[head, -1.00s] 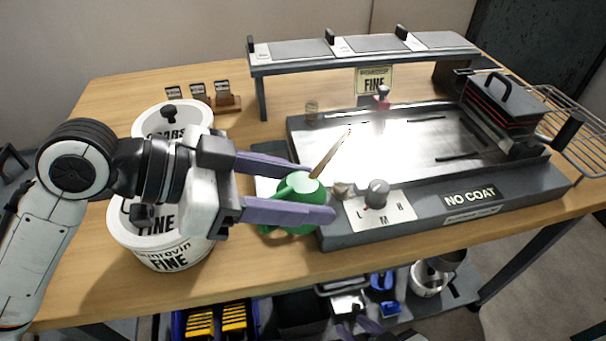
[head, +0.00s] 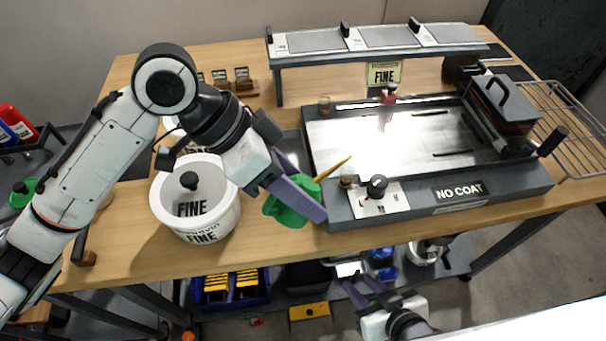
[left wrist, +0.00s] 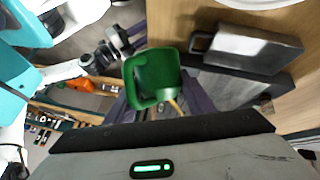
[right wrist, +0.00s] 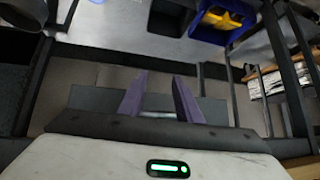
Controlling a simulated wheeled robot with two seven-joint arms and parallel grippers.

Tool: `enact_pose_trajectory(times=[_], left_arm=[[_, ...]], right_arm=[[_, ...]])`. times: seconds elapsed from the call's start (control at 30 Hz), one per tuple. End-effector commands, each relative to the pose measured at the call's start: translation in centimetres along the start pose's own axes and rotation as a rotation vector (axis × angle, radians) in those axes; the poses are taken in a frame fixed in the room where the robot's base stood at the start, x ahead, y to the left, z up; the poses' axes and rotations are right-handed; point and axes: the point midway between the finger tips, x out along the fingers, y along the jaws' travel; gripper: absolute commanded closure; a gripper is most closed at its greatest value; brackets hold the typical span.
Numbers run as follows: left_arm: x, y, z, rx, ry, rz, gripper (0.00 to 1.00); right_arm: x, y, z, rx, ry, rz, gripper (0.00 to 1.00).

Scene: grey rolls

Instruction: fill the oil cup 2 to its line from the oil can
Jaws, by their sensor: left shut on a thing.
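The green oil can (head: 284,212) with its thin orange-brown spout (head: 334,168) is in my left gripper (head: 308,199), which is shut on it at the machine's front left corner. The can is tilted, and its spout slants up to the right. The can also shows in the left wrist view (left wrist: 153,76). A small oil cup (head: 348,181) sits beside the dial, just below the spout tip. Another small cup (head: 324,105) stands at the machine's back left corner. I cannot tell which is cup 2, nor read their levels. My right gripper (head: 367,289) is open and empty, below the table front.
White tubs marked FINE (head: 215,222) stand left of the can. The machine's plate (head: 390,140) and raised shelf (head: 375,52) lie behind and right. A lower shelf holds a blue bin (head: 212,293) with yellow things. The table front between tub and machine is clear.

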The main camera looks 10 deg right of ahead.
Motion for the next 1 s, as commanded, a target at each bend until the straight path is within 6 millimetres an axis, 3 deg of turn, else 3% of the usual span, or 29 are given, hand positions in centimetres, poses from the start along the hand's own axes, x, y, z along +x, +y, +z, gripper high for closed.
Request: enact_pose_trajectory(times=[0.1,0.5,1.0], left_arm=[[-0.8,0.2,-0.6,-0.011,-0.026,0.004,0.71],[-1.0,0.3,-0.7,-0.038,-0.09,0.017,0.71],[-1.0,0.3,-0.7,-0.046,-0.109,0.02,0.71]], right_arm=[[-1.2,0.4,-0.7,0.005,-0.007,0.008,0.69],[-2.9,0.3,-1.8,0.003,-0.014,0.009,0.69],[-3.2,0.2,-2.1,0.002,-0.016,0.007,0.69]])
